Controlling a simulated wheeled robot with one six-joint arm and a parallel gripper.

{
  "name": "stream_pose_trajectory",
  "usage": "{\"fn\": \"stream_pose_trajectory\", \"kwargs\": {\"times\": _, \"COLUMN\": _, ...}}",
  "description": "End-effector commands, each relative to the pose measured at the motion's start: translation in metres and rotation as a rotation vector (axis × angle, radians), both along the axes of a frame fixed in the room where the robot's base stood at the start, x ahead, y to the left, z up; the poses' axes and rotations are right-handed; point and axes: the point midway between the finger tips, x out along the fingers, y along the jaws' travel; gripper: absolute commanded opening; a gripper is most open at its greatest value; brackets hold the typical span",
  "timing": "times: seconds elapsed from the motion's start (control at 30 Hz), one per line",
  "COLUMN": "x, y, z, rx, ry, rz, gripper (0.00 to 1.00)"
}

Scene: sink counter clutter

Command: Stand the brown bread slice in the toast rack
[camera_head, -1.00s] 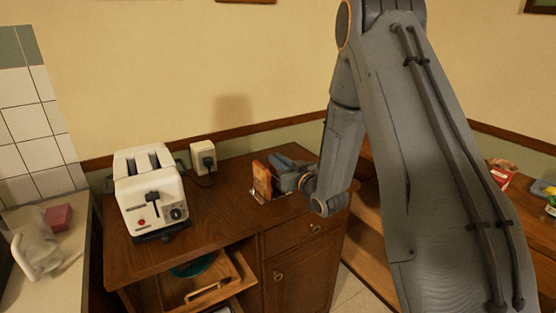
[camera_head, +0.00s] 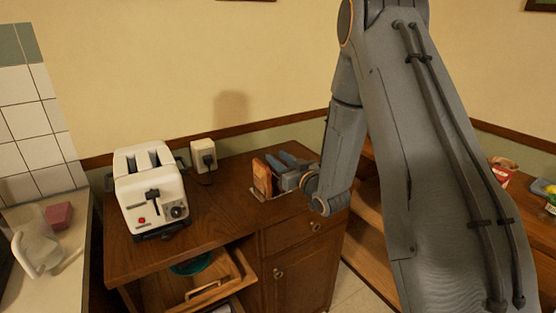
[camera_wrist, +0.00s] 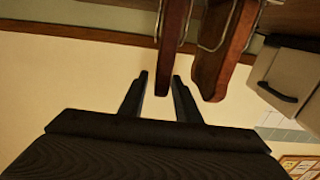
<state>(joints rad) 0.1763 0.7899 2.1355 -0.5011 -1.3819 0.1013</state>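The toast rack (camera_head: 283,193) stands on the wooden counter near its right end; its wires (camera_wrist: 207,47) show in the wrist view. Two brown bread slices stand upright in it, apart from each other. One slice (camera_wrist: 172,45) has its end between my fingertips; the other slice (camera_wrist: 224,48) is to its right in the wrist view. In the head view an orange-brown slice face (camera_head: 262,177) shows and hides what is behind it. My gripper (camera_head: 279,162), also in the wrist view (camera_wrist: 161,77), is open, with visible gaps beside the near slice.
A white toaster (camera_head: 150,190) stands on the left of the counter, with a wall socket and plug (camera_head: 204,154) behind it. An open drawer (camera_head: 205,285) juts out below. A glass jug (camera_head: 38,245) is on the left worktop. The counter between toaster and rack is clear.

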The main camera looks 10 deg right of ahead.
Motion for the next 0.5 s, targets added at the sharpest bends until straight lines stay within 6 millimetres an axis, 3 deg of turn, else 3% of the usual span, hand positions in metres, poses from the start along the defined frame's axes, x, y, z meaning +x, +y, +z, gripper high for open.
{"fn": "stream_pose_trajectory", "kwargs": {"times": 0.5, "x": -0.092, "y": -0.031, "z": -0.002, "rx": 0.000, "ry": 0.002, "rz": -0.004, "gripper": 0.30}}
